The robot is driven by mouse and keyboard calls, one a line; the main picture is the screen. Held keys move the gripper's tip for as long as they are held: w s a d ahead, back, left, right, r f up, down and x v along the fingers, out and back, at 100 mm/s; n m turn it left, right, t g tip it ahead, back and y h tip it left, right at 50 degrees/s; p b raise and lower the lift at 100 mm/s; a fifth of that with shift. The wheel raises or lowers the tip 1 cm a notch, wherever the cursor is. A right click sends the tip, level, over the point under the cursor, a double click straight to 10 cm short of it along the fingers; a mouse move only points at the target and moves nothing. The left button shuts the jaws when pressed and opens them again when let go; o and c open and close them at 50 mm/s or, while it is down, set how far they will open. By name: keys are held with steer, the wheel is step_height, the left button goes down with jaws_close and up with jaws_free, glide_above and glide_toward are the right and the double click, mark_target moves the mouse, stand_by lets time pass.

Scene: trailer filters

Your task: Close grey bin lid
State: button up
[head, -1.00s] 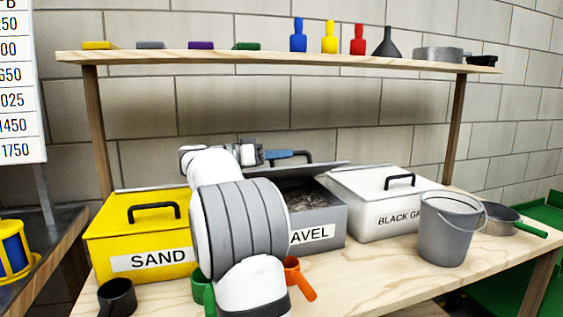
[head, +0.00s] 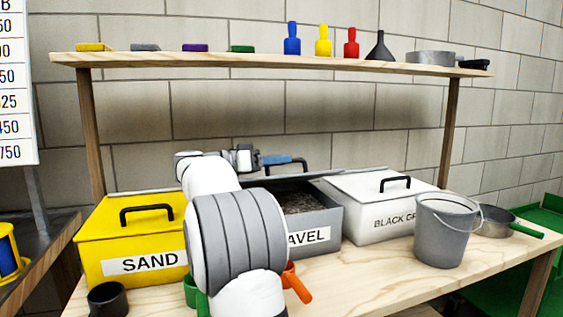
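The grey bin (head: 334,222), labelled with letters ending in "AVEL", stands in the middle of the bench with dark gravel (head: 303,199) showing inside. Its grey lid (head: 318,176) is raised at the back and seen almost edge-on. The lid's black handle (head: 302,162) sticks up behind it. My gripper (head: 277,160), with blue fingers, is at the left part of this handle. I cannot tell whether the fingers are closed on it or only touch it. My arm hides the bin's left part.
A closed yellow SAND bin (head: 120,235) is on the left and a closed white bin (head: 372,210) on the right. A grey bucket (head: 445,230), a pan (head: 495,224), a black cup (head: 108,298) and orange and green scoops stand in front. A shelf (head: 270,58) runs above.

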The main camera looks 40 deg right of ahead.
steer(key=shift+o, duration=0.3)
steer(key=shift+w, duration=0.1)
steer(key=p+v, duration=0.2)
steer(key=v, duration=0.6)
steer(key=shift+d, duration=0.1)
steer(key=shift+c, duration=0.2)
